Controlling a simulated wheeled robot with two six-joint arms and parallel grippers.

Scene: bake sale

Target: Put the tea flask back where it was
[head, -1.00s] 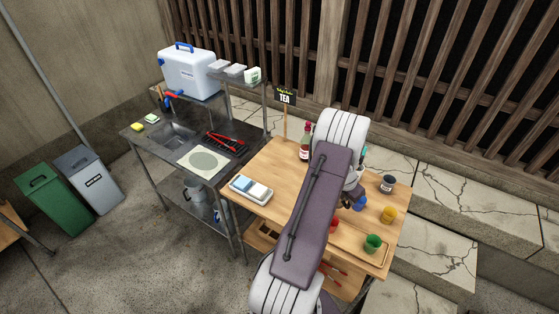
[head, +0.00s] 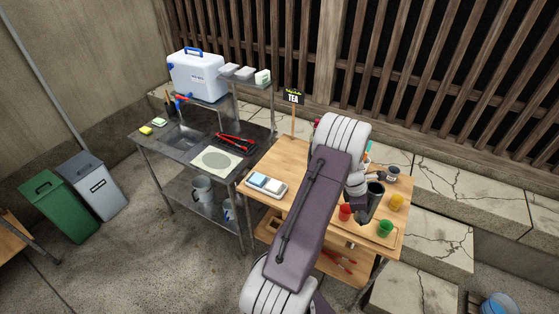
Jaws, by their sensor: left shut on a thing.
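My left arm reaches across the wooden table, and its gripper (head: 366,207) is over the right part of the table. It is shut on a dark cylinder, which looks like the tea flask (head: 376,190). The flask looks roughly upright. Its lower end and the fingertips are partly hidden, so I cannot tell whether it touches the table. A black TEA sign (head: 293,97) stands on a post at the table's back left. My right gripper is not in view.
A red cup (head: 345,212), a yellow cup (head: 397,202) and a green cup (head: 384,228) stand close around the gripper. My arm hides the table's middle.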

